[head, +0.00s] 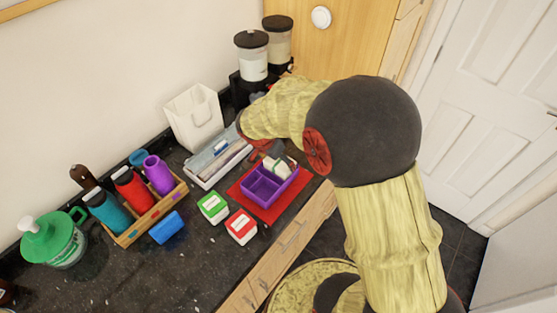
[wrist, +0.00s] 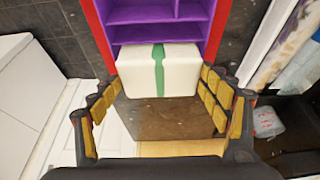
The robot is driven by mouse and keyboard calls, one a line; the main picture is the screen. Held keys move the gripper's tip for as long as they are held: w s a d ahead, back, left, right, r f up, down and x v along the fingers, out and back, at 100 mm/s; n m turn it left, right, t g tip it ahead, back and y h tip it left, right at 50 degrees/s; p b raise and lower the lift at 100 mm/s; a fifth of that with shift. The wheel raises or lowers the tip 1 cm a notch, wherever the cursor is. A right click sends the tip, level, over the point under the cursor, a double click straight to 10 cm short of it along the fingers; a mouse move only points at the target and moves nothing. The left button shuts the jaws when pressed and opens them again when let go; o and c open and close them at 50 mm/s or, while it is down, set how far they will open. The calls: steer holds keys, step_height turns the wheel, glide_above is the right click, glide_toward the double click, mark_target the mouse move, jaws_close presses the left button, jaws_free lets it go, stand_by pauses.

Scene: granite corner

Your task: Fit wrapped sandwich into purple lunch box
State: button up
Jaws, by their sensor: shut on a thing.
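The wrapped sandwich (wrist: 130,72), a white block with a green band, sits between the fingertips of my gripper (wrist: 160,85) in the wrist view. My gripper is shut on it. In the head view the sandwich (head: 283,170) shows at the far end of the purple lunch box (head: 262,205), which has several compartments. The wrist view shows the lunch box (wrist: 140,33) just beyond the sandwich, with dividers and empty compartments. I cannot tell whether the sandwich is above the far compartment or partly inside it. My arm hides part of the gripper in the head view.
The box lies on a red mat (head: 240,195) near the counter edge. A green-labelled container (head: 212,207) and a red-labelled one (head: 241,227) stand nearby. A grey tray (head: 215,163), a blue block (head: 167,228) and a bottle rack (head: 150,217) lie left.

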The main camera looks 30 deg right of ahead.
steer(key=shift+r, duration=0.1)
steer(key=o, duration=1.3)
steer(key=shift+a+r, duration=0.1)
steer(key=shift+r, duration=0.15)
steer(key=p+v, duration=0.2)
steer(key=v, duration=1)
steer(key=s+a+r+n+t+y, duration=0.1)
steer(key=s+a+r+n, duration=0.2)
steer(key=s, duration=0.3)
steer(key=s+a+r+n+t+y, duration=0.1)
steer(key=s+a+r+n, duration=0.2)
steer(key=s+r+n, duration=0.2)
steer(key=s+a+r+n+t+y, duration=0.2)
steer(key=s+a+r+n, duration=0.1)
steer(key=s+n, duration=0.3)
steer(key=shift+v, duration=1)
